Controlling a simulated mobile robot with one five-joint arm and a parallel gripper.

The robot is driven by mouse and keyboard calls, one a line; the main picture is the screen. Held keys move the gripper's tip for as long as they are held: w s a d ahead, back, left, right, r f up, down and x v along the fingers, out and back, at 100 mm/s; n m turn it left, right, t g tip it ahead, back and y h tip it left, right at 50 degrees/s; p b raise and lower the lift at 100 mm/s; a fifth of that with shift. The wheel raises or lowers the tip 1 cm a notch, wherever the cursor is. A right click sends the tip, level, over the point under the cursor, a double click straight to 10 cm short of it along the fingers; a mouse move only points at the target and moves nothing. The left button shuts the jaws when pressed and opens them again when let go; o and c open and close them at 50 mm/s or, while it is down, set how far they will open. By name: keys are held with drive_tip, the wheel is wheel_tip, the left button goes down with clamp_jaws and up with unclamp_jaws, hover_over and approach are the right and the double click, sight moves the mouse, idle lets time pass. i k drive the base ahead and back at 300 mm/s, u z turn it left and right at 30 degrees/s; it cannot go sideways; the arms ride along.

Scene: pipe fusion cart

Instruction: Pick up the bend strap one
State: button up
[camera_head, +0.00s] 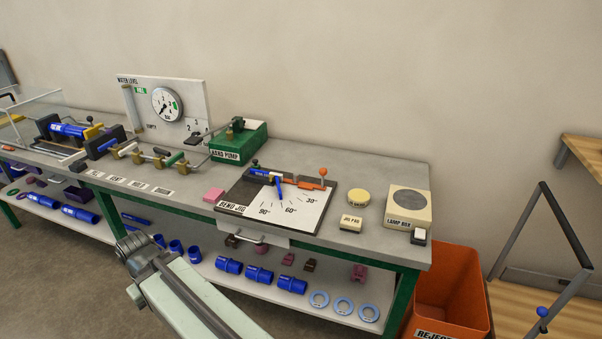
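No thing that I can surely name as bend strap one stands out. The bend jig (240,208) lies on the grey bench top, with a blue lever (278,190) and an orange part (305,185) on it. Small magenta pieces, one of them at the right (359,273), and small dark brown pieces, one near the middle (310,265), sit on the lower shelf below the jig. They are too small to identify. My pale arm reaches up from the bottom edge in front of the bench. No gripper fingers show.
The lower shelf (345,318) also holds blue pipe pieces (229,265) and blue rings (343,306). An orange reject bin (447,290) stands beside the green bench leg. A drawer handle (250,238) juts from the bench front.

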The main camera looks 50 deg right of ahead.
sight(262, 173)
drive_tip(key=z, duration=0.45)
drive_tip(key=i, duration=1)
drive_tip(key=u, duration=0.05)
